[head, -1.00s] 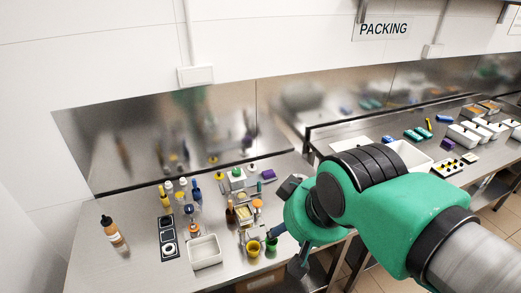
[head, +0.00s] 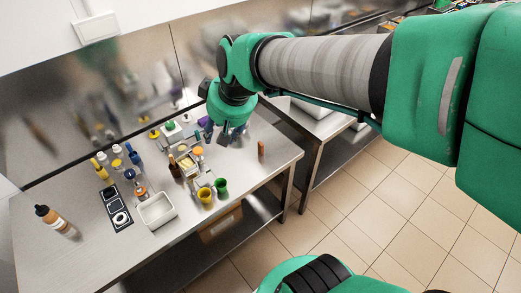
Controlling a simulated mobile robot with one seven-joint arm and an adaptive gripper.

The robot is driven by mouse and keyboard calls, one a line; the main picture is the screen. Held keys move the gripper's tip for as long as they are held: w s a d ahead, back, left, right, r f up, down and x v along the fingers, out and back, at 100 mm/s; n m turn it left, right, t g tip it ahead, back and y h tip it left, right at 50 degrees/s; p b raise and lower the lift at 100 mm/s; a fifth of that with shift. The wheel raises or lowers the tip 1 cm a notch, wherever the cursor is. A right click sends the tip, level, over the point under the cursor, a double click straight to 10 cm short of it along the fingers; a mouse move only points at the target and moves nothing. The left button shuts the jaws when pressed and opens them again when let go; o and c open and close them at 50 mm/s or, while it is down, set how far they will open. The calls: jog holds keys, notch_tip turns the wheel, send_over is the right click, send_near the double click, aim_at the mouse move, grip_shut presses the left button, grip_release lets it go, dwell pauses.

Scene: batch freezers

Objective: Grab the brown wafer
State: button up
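A small upright reddish-brown piece (head: 261,148) stands near the right end of the steel table; it may be the brown wafer, but it is too small to be sure. My gripper (head: 223,139) is dark and hangs below my green wrist, pointing down, to the left of that piece and apart from it. My gripper is small and partly hidden by my wrist, so I cannot see whether its fingers are open or what is between them.
A yellow cup (head: 205,195) and a green cup (head: 220,186) stand at the table's front edge. A white tray (head: 157,211), a dark brown bottle (head: 173,167) and an orange-brown bottle (head: 55,219) stand further left. Bare steel lies around the reddish-brown piece.

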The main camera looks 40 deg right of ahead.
jog(key=w+d+f, duration=0.6)
jog(key=w+d, duration=0.1)
jog(key=m+b, duration=0.1)
jog(key=m, duration=0.1)
send_over(261, 148)
jog(key=s+d, duration=0.1)
jog(key=s, duration=0.3)
notch_tip(261, 148, down, 23)
jog(key=shift+w+d+r+g+h, duration=0.1)
jog(key=shift+w+r+g+h, duration=0.05)
jog(key=shift+g+h, duration=0.25)
jog(key=b+x, duration=0.1)
jog(key=x, duration=0.7)
jog(key=shift+w+f+b, duration=0.15)
jog(key=shift+f+b, duration=0.15)
jog(key=shift+b, duration=0.1)
